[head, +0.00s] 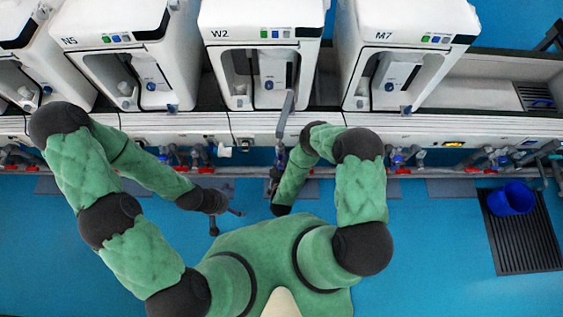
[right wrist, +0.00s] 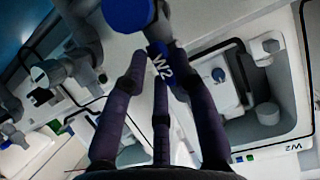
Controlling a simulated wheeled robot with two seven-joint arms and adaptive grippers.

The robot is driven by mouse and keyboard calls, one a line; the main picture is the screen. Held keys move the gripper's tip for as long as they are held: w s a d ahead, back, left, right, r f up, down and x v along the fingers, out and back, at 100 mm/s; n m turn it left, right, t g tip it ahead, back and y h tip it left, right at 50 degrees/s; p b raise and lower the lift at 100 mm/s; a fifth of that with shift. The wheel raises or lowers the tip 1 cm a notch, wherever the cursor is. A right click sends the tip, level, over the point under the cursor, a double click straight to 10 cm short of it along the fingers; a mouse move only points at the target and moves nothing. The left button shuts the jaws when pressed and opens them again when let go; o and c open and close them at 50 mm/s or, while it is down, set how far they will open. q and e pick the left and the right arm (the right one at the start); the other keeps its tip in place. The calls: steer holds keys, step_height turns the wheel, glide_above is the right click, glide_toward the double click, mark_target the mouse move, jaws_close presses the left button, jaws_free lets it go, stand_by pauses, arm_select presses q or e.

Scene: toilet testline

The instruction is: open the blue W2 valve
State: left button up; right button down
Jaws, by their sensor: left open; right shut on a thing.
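The blue W2 valve shows in the right wrist view as a blue handle with a W2 label (right wrist: 160,64) and a round blue end (right wrist: 128,12). My right gripper (right wrist: 160,75) has its dark fingers around the labelled handle and is shut on it. In the head view my right gripper (head: 277,172) is at the pipe row below the W2 unit (head: 260,32), and the valve is hidden there by the gripper and arm. My left gripper (head: 227,208) is open and empty over the blue floor, left of the right gripper.
The N5 unit (head: 112,40) stands left of W2 and the M7 unit (head: 400,24) right of it. Other red and blue valves line the pipe row, such as a blue one (head: 398,160). A blue bucket (head: 512,198) stands on a dark grate at far right. The floor between is clear.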

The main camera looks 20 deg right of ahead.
steer(key=c, duration=1)
jaws_free()
steer(key=v, duration=0.7)
steer(key=shift+s+r, duration=0.1)
steer(key=shift+s, duration=0.15)
